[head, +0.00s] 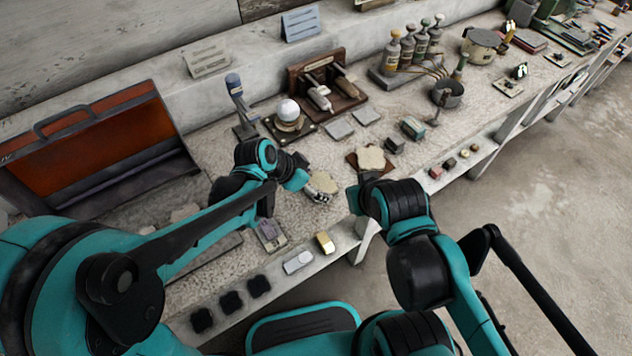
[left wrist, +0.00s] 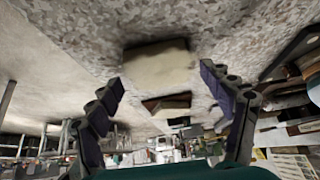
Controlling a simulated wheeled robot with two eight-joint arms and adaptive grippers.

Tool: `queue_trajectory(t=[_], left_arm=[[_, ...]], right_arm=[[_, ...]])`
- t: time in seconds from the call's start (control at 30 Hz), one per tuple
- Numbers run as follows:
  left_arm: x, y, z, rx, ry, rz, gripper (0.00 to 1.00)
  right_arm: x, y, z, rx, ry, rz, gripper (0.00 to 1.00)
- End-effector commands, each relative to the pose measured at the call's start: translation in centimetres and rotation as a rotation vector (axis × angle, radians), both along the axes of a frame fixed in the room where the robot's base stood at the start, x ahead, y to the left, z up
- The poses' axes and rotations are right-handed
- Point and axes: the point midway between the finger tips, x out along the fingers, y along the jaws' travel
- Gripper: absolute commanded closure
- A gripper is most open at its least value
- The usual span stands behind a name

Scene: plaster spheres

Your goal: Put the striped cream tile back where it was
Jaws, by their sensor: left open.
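A cream tile (head: 323,181) lies on the bench near its front edge, at my left gripper (head: 316,188). In the left wrist view the cream tile (left wrist: 157,69) is ahead of and between the two spread fingers, with a gap to each. The left gripper is open and empty. I cannot make out stripes on this tile. A second cream piece (head: 371,157) rests on a brown base to its right. My right gripper (head: 362,187) is close to that base, mostly hidden by its own arm, so its fingers do not show.
A white ball (head: 289,110) on a dark stand and a brown wooden rack (head: 325,85) stand behind. An open orange case (head: 85,145) is at the left. Small blocks (head: 325,242) and black pieces line the lower front shelf.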

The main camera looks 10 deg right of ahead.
Motion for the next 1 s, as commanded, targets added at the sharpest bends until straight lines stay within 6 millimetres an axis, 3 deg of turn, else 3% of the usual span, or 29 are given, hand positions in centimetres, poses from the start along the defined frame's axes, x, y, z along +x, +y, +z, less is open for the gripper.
queue_trajectory(t=[0.2,0.4,0.6,0.83,0.93,1.0], left_arm=[[-0.9,2.6,4.5,0.0,0.002,0.004,0.2],[-1.7,4.5,7.8,0.0,0.0,0.002,0.2],[-2.0,5.5,9.2,0.001,0.001,0.001,0.2],[-2.1,5.8,9.4,0.001,0.002,0.011,0.2],[-2.4,7.6,9.9,0.012,0.007,0.09,0.2],[-2.8,9.9,10.7,0.025,0.015,0.202,0.2]], right_arm=[[0.0,0.0,2.5,0.0,0.0,0.0,1.0],[0.0,0.0,3.9,0.0,0.0,0.0,1.0],[0.0,0.0,4.5,0.0,0.0,0.0,1.0],[0.0,0.0,4.5,0.0,0.0,0.0,1.0],[0.0,0.0,4.5,0.0,0.0,0.0,1.0],[0.0,0.0,4.5,0.0,0.0,0.0,1.0]])
